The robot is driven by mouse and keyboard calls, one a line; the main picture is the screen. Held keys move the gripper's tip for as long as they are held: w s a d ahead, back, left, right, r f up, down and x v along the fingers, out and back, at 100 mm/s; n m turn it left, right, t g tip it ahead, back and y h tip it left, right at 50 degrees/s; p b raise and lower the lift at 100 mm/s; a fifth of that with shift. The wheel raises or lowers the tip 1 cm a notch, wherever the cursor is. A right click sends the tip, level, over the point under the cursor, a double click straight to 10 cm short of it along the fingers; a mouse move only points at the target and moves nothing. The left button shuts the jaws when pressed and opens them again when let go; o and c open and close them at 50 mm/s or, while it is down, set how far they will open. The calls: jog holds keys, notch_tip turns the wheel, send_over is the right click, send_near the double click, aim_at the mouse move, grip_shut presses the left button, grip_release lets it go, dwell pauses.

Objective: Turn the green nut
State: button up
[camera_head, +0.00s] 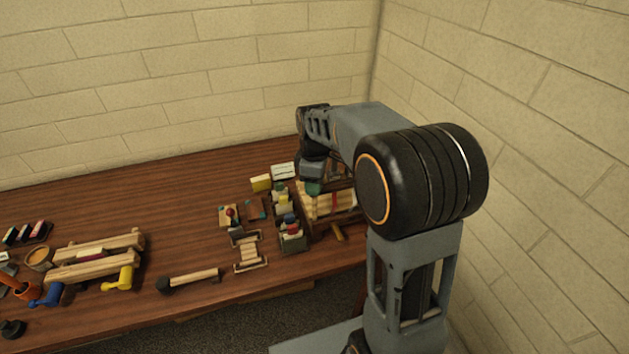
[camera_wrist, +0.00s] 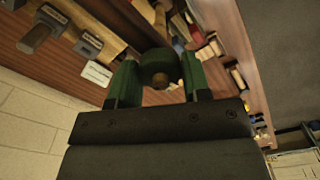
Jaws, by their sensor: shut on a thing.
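The green nut (camera_wrist: 160,66) shows in the wrist view between my fingers, with a round brown end in its middle. My gripper (camera_wrist: 160,84) is shut on it, with green faces on both sides of the round part. In the head view my gripper (camera_head: 312,178) points down over the right part of the table, and a bit of the green nut (camera_head: 313,188) shows just under it. My arm hides part of this frame.
Left of the frame stands a rack of coloured jars (camera_head: 291,238). A small wooden rack (camera_head: 248,250), a mallet (camera_head: 190,280) and a wooden clamp with a yellow handle (camera_head: 95,262) lie further left. The back middle of the table (camera_head: 150,205) is bare.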

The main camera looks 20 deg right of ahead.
jog(key=shift+m+b, duration=0.45)
jog(key=shift+m, duration=2.85)
jog(key=o, duration=0.9)
notch_tip(320, 180, up, 14)
jog(key=shift+f+b, duration=0.1)
jog(key=shift+b, duration=0.35)
